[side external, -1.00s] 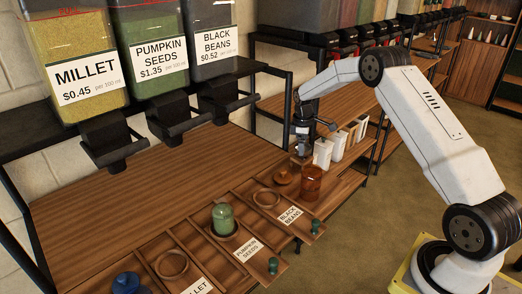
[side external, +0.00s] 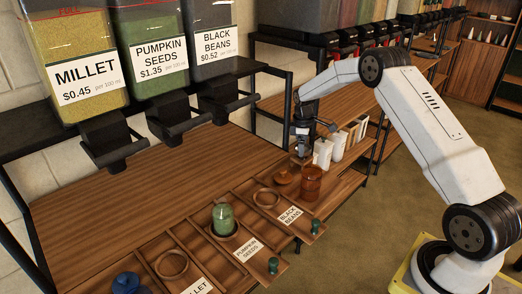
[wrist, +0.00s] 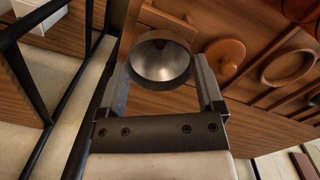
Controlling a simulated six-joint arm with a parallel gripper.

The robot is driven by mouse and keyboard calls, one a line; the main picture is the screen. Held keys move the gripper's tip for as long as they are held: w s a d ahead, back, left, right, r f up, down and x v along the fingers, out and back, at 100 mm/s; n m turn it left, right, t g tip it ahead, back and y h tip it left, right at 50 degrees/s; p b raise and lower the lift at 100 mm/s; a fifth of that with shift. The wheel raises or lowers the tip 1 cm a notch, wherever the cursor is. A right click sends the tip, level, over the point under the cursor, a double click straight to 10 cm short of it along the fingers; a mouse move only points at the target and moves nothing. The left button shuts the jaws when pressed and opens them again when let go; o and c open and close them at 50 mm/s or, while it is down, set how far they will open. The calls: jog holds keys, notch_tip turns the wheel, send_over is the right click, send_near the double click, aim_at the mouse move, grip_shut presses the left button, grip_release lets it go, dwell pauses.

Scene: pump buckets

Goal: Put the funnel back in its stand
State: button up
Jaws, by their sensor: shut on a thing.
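A round metal funnel (wrist: 160,66) sits between the two fingers of my gripper (wrist: 160,60) in the wrist view, its wide shiny mouth facing the camera. The gripper is shut on it. In the side view my gripper (side external: 303,148) is low over the far end of the wooden counter, just left of the white containers. The funnel is small and dark there, and I cannot make out its lower end. I cannot pick out the funnel's stand with certainty; it may be hidden by the gripper and funnel.
An amber jar (side external: 311,183) and a round wooden lid (side external: 284,178) are close in front of the gripper. White containers (side external: 322,152) stand to its right. A green-filled jar (side external: 223,218) sits in a ring holder. A black shelf frame (side external: 288,105) rises behind.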

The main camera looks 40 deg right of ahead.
jog(key=shift+f, duration=0.45)
jog(key=o, duration=0.8)
jog(key=shift+r, duration=3.5)
jog(key=shift+a, duration=0.1)
